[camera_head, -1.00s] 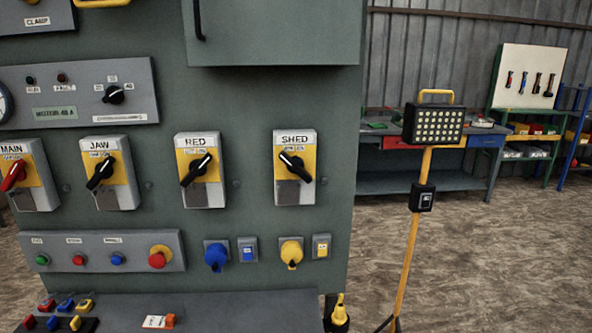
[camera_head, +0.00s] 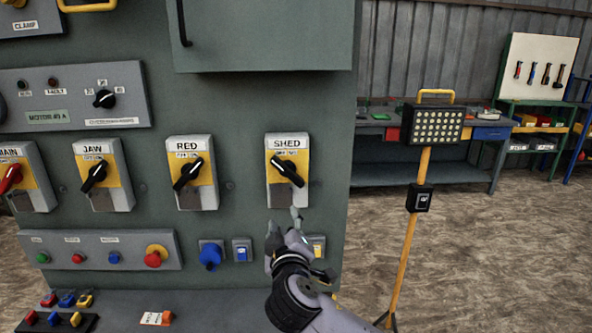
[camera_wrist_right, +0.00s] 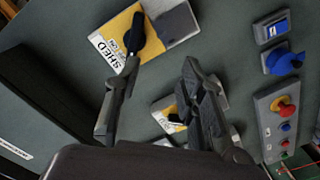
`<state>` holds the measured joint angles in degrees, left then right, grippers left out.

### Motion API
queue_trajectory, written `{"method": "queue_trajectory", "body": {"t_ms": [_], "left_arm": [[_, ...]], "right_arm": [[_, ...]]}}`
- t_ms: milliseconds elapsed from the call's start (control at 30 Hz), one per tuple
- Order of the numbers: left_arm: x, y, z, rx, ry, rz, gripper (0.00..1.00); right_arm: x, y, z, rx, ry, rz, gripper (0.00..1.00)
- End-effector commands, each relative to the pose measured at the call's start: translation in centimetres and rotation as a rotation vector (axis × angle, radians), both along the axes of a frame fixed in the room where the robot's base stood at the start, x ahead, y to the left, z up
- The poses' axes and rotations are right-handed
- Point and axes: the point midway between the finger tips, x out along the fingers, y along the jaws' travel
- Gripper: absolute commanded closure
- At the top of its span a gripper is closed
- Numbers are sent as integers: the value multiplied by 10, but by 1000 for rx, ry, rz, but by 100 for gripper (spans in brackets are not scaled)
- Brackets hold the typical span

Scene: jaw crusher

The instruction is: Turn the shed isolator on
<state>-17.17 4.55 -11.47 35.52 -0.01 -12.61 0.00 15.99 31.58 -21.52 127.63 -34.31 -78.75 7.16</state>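The shed isolator (camera_head: 274,190) is a grey box with a yellow plate, labelled SHED, at the right of the panel. Its black handle (camera_head: 289,173) slants from upper left to lower right. My right gripper (camera_head: 283,217) is just below the isolator in the head view, fingers apart and pointing up. In the right wrist view the isolator (camera_wrist_right: 178,24) is at the top. There the open, empty gripper (camera_wrist_right: 160,66) has its left fingertip close to the handle (camera_wrist_right: 136,32); contact cannot be told. My left gripper is not in view.
Similar isolators labelled RED (camera_head: 205,195), JAW (camera_head: 117,198) and MAIN (camera_head: 40,196) stand to the left. A blue socket (camera_head: 210,256) and a red button (camera_head: 154,257) are lower down. A cabinet (camera_head: 265,35) juts out above. A work light (camera_head: 434,125) stands right of the panel.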

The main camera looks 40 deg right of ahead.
Motion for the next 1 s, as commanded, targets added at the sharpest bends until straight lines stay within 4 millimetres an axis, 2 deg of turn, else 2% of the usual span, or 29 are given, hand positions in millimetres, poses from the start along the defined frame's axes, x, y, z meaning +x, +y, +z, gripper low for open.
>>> {"method": "queue_trajectory", "body": {"t_ms": [33, 100, 267, 367, 800, 1000], "left_arm": [[0, 0, 2, 0, 0, 0, 63], [0, 0, 2, 0, 0, 0, 63], [0, 0, 7, 0, 0, 0, 63], [0, 0, 13, 0, 0, 0, 63], [0, 0, 45, 0, 0, 0, 63], [0, 0, 55, 0, 0, 0, 63]], "right_arm": [[-8, 1, 20, -2, -38, -5, 63], [-15, 1, 34, -3, -66, -13, 63], [-10, -5, 42, -5, -78, -20, 63], [3, -14, 43, -6, -77, -22, 63], [85, -64, 44, -3, -77, -20, 63], [114, -81, 42, -2, -77, -18, 63]]}}
